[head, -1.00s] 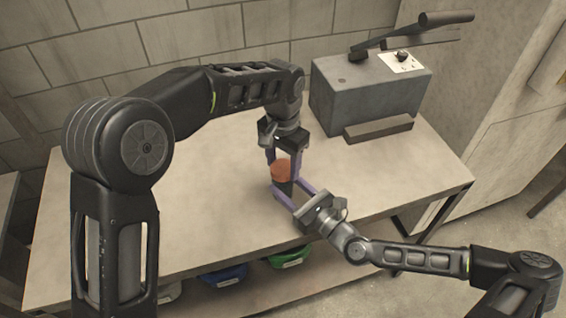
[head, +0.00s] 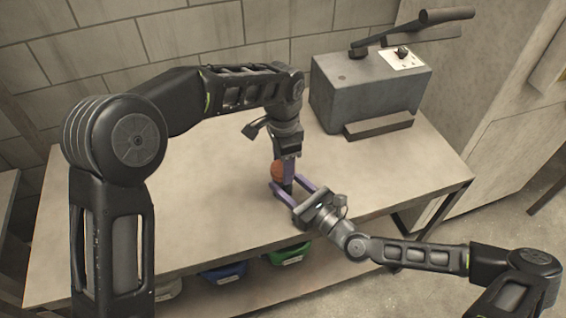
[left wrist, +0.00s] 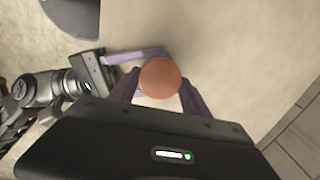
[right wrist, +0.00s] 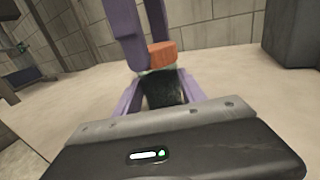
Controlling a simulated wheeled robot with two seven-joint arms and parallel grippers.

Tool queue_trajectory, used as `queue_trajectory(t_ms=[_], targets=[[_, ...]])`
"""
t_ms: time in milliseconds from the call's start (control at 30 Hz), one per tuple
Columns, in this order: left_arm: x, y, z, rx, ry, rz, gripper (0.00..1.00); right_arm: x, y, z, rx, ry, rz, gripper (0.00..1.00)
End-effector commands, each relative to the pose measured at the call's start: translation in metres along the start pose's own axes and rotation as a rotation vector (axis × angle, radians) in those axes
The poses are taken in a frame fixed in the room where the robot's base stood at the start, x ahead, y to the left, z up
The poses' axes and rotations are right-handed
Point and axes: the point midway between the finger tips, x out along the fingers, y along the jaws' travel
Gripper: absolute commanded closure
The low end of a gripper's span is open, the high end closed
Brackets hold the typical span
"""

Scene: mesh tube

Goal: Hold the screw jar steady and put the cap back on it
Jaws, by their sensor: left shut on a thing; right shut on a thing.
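The orange-brown cap (head: 277,172) is between the purple fingers of my left gripper (head: 284,166), which comes down from above and is shut on it. The cap's round top (left wrist: 160,78) faces the left wrist camera. The dark screw jar (right wrist: 163,90) stands upright on the table, with my right gripper (right wrist: 160,98) shut around its body from the front. In the right wrist view the cap (right wrist: 162,54) sits at the jar's top, roughly in line with it. A thin pale band shows below it; whether the threads are engaged cannot be told.
The table (head: 140,215) is mostly clear around the jar. A grey box-shaped machine with a lever (head: 365,90) stands at the back right. Blue (head: 224,272) and green (head: 288,254) bins sit under the table's front edge.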

Motion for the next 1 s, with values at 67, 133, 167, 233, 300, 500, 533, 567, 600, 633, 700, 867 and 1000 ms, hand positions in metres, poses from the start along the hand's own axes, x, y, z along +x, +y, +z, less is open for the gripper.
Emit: queue_trajectory(t_ms=[67,133,167,233,300,500,533,567,600,633,700,867,1000], targets=[[0.0003,-0.0005,0.0006,0.214,0.001,0.001,0.82,-0.0001,-0.0001,-0.0002,0.0,0.001,0.0,1.0],[0.0003,-0.0004,0.0004,0.417,0.002,0.0,0.82,-0.0001,-0.0001,-0.0002,0.0,0.001,0.0,1.0],[0.0004,-0.0002,0.0004,0.505,0.002,0.0,0.82,-0.0001,-0.0001,-0.0002,0.0,0.001,0.0,1.0],[0.0005,0.0001,0.0005,0.707,0.002,0.0,0.82,-0.0001,-0.0001,-0.0003,0.0,0.001,0.0,1.0],[0.0007,0.0002,0.0007,0.908,0.001,0.0,0.82,-0.0001,-0.0001,-0.0003,0.0,0.001,0.0,1.0],[0.0012,0.0004,0.001,1.479,0.002,0.0,0.82,-0.0001,-0.0001,-0.0003,0.0,0.001,0.0,1.0],[0.0011,0.0003,0.0012,1.565,0.002,-0.001,0.82,-0.0001,-0.0001,-0.0003,0.0,0.001,0.0,1.0],[0.0011,0.0002,0.0012,1.649,0.001,-0.001,0.82,-0.0001,-0.0001,-0.0003,0.0,0.001,0.0,1.0],[0.0011,0.0004,0.001,1.763,0.002,-0.002,0.82,-0.0001,-0.0001,-0.0003,0.0,0.001,0.0,1.0],[0.0013,0.0,0.0013,1.847,0.001,-0.002,0.82,-0.0001,-0.0001,-0.0003,0.0,0.001,0.0,1.0],[0.0015,0.0002,0.0013,2.045,0.002,-0.002,0.82,-0.0001,-0.0001,-0.0003,0.0,0.001,0.0,1.0],[0.0015,-0.0001,0.0015,2.414,0.0,-0.002,0.82,-0.0001,-0.0001,-0.0003,0.0,0.001,0.0,1.0],[0.001,0.0001,0.001,2.551,-0.001,-0.004,0.82,-0.0001,-0.0001,-0.0004,0.0,0.001,0.0,1.0]])
